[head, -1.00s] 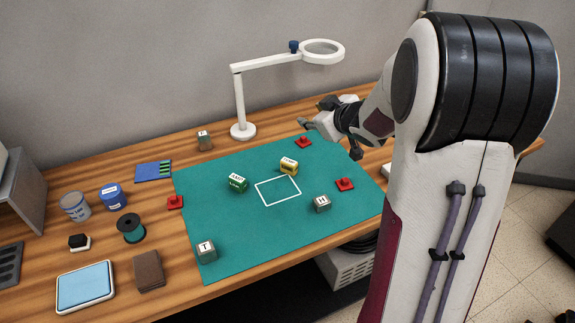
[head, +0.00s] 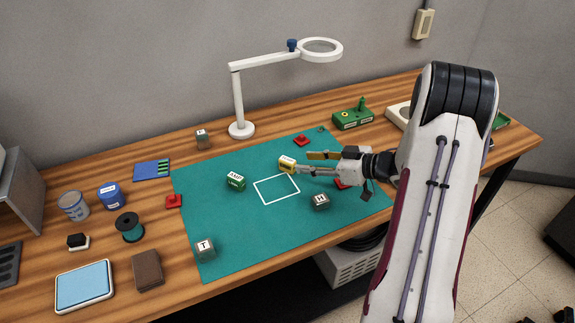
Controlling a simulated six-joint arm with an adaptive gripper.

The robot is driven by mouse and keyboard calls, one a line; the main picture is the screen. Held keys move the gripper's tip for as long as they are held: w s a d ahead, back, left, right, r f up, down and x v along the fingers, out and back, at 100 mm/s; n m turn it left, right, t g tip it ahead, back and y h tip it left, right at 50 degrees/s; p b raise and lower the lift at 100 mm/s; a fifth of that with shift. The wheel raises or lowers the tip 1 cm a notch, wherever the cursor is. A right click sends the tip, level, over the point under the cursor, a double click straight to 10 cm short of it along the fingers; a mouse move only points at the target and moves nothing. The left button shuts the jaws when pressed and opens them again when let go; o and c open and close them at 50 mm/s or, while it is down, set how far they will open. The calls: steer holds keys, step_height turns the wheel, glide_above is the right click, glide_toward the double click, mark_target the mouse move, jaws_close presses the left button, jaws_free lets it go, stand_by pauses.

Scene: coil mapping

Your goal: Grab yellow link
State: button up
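The yellow link (head: 287,165) is a small block with a white labelled top, on the green mat (head: 225,247) just above the white square outline. My gripper (head: 303,162) comes in low from the right, its fingers pointing left. The fingers are spread apart, one behind and one in front. The fingertips are very close to the link's right side. I cannot tell whether they touch it or reach around it.
A green block (head: 236,183) lies left of the link, and a grey block (head: 321,202) lies below my gripper. A red piece (head: 342,184) is partly hidden under my gripper. A magnifier lamp (head: 240,128) stands behind the mat. The mat's lower middle is clear.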

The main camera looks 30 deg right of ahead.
mark_target(292, 162)
steer(key=shift+f, duration=0.1)
stand_by(0.3)
steer(key=shift+x, duration=1.25)
steer(key=shift+x, duration=2.6)
jaws_close()
